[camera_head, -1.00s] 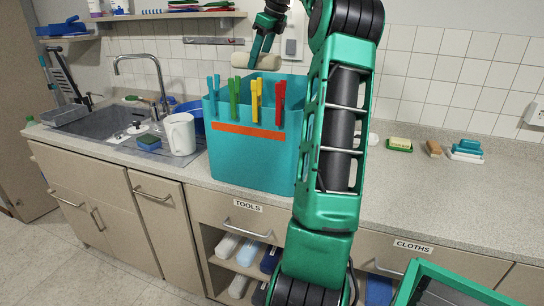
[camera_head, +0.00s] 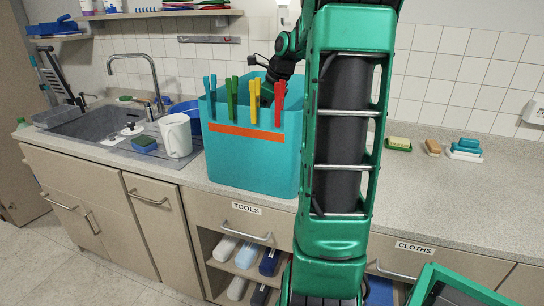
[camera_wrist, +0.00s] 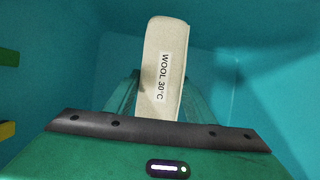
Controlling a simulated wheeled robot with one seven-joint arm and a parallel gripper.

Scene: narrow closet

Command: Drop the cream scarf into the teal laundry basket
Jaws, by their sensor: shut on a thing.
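The teal laundry basket (camera_head: 245,165) stands on the counter, with green, yellow and red pegs and an orange strip on its front. My gripper (camera_wrist: 160,88) is down inside it; in the head view the basket's front wall hides the fingers. In the wrist view the cream scarf (camera_wrist: 163,62), a rolled bundle with a "WOOL 30°C" label, is held between the green fingers, with teal walls (camera_wrist: 255,75) around it. The scarf is hidden in the head view. I cannot tell whether it touches the basket floor.
A white jug (camera_head: 176,135), a blue sponge (camera_head: 144,143) and the sink (camera_head: 100,122) are left of the basket. The right counter is mostly clear. A shelf (camera_head: 165,13) hangs at upper left.

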